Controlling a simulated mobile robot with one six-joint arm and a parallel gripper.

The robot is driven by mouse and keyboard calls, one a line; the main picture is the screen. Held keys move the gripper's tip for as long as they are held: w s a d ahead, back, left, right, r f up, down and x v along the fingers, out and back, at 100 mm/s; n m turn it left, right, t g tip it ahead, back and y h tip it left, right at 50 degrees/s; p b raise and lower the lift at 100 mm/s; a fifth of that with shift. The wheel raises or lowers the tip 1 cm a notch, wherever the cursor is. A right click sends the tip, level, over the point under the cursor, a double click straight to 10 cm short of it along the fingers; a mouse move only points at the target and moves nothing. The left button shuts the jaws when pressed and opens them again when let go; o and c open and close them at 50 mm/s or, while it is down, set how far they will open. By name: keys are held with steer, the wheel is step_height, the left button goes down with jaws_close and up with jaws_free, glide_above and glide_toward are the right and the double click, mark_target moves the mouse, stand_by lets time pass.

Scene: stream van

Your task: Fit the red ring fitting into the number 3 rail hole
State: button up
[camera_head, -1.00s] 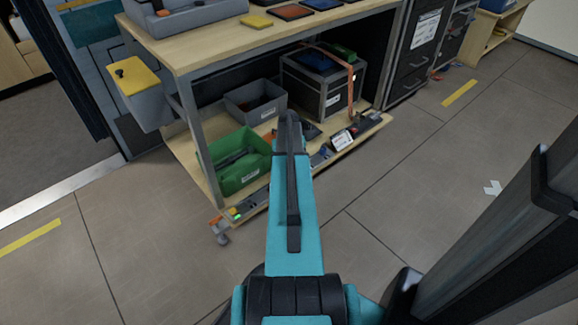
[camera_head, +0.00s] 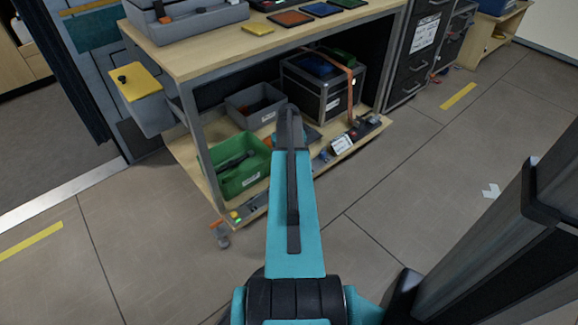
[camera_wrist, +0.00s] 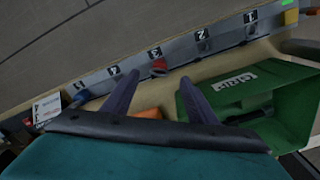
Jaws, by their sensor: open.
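In the wrist view the number 3 mark (camera_wrist: 155,52) stands on the grey rail (camera_wrist: 222,38), among marks 1 to 5. The red ring fitting (camera_wrist: 160,66) shows at the rail just below that mark. It looks to be at the number 3 hole; I cannot tell how deep it sits. My gripper (camera_wrist: 158,78) is open, its two dark fingers pointing at the rail on either side of the red fitting, with a gap visible around it. In the head view my arm hides the gripper and the middle of the rail.
A green bin (camera_wrist: 250,128) stands close to the right finger. An orange item (camera_wrist: 148,113) lies below, between the fingers. A blue item (camera_wrist: 80,97) and a white card (camera_wrist: 46,108) are at the left. The bench top (camera_head: 205,58) overhangs the shelf.

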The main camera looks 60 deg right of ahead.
step_height(320, 180, up, 9)
steer(key=p, duration=0.2)
steer(key=shift+f, duration=0.2)
stand_by(0.8)
